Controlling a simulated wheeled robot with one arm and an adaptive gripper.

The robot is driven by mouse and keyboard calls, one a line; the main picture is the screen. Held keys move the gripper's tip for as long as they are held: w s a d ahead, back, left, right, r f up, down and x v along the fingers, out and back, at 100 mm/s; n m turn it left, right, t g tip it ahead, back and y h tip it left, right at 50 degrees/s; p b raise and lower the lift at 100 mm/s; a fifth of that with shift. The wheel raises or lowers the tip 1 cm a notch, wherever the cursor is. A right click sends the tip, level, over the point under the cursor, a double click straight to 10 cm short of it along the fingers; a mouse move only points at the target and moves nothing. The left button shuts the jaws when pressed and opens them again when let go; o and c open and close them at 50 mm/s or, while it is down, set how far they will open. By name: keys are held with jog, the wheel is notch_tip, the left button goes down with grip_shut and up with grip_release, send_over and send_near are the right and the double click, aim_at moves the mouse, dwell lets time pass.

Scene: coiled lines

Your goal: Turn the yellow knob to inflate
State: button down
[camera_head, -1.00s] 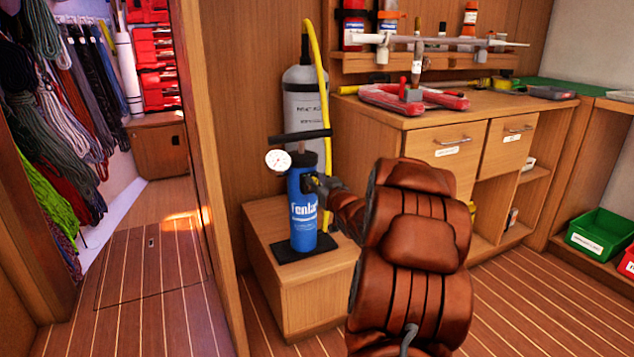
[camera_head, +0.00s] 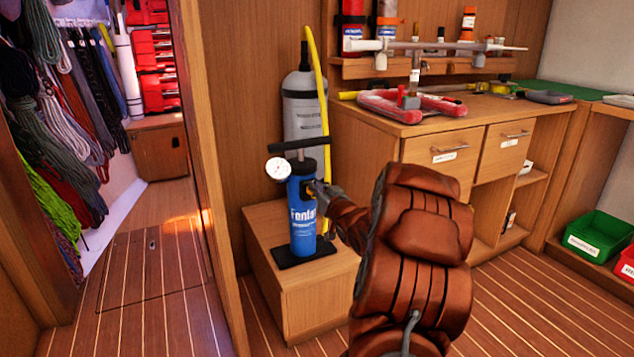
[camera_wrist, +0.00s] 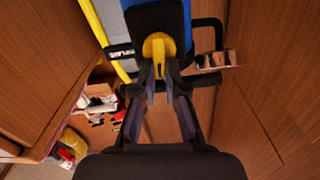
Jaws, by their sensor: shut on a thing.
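The blue pump (camera_head: 302,220) stands upright on a black base plate on a low wooden box, with a round white gauge (camera_head: 278,169) at its upper left and a black T-handle (camera_head: 299,141) on top. The yellow knob (camera_wrist: 158,46) sits on a black plate on the pump's side in the wrist view. My gripper (camera_wrist: 160,72) is shut on the knob's yellow grip, one finger on each side. In the head view my gripper (camera_head: 317,187) reaches the pump from the right, and the knob is mostly hidden behind it. A label beside the knob is only partly readable.
A grey cylinder (camera_head: 304,108) and a yellow hose (camera_head: 322,90) stand behind the pump. Coiled ropes (camera_head: 60,120) hang at left. The floor in front is open.

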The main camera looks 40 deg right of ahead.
jog(key=shift+s+d+f+m+p, duration=0.15)
jog(key=shift+d+m+p, duration=0.1)
jog(key=shift+m+p, duration=2.5)
jog(key=shift+w+d+f+m+p, duration=0.15)
jog(key=shift+d+m+p, duration=0.1)
jog(key=shift+m+p, duration=2.45)
jog(key=shift+s+d+f+m+p, duration=0.15)
jog(key=shift+d+m+p, duration=0.1)
jog(key=shift+m+p, duration=2.45)
jog(key=c, duration=1.4)
grip_release()
jog(key=shift+o, duration=0.9)
jog(key=shift+w+f, duration=0.15)
jog(key=shift+w, duration=0.05)
jog(key=shift+f, duration=0.1)
jog(key=shift+s+f, duration=0.15)
jog(key=shift+s, duration=0.1)
